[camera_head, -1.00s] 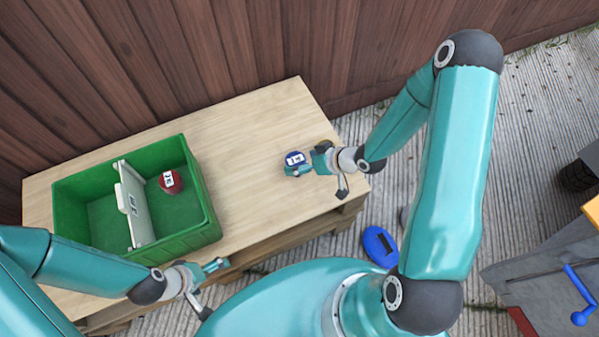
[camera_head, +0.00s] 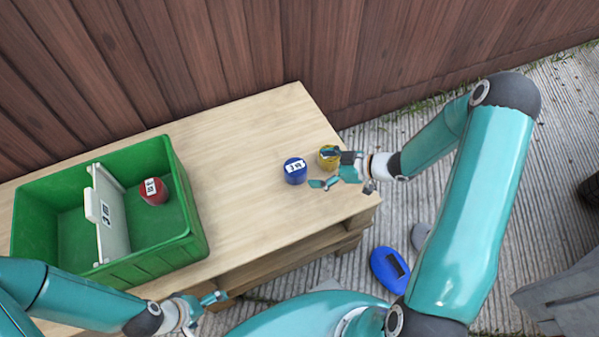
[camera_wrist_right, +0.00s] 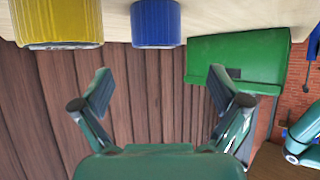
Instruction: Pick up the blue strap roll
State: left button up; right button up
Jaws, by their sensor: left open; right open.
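The blue strap roll (camera_head: 295,172) stands on the wooden table near its right end, with a white label on top. It also shows at the top of the right wrist view (camera_wrist_right: 155,24). My right gripper (camera_head: 327,169) is open and empty just right of the blue roll, with its fingers pointing towards it. The roll is beyond the fingertips, not between them, in the right wrist view. My left gripper (camera_head: 207,312) is open and empty at the table's front edge, well away from the roll.
A yellow roll (camera_head: 328,157) stands close behind and right of the blue one, partly covered by my right gripper. A green crate (camera_head: 150,262) with a white divider (camera_head: 112,222) holds a red roll (camera_head: 153,192). The table between crate and blue roll is clear.

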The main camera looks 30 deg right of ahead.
aim_at(297, 167)
jog(key=x, duration=0.3)
jog(key=b+x, duration=0.2)
jog(key=x, duration=0.2)
jog(key=shift+w+f, duration=0.3)
jog(key=shift+w+a+f, duration=0.1)
jog(key=shift+w+a, duration=0.05)
jog(key=shift+w, duration=0.1)
jog(key=shift+c, duration=0.2)
jog(key=c, duration=1.3)
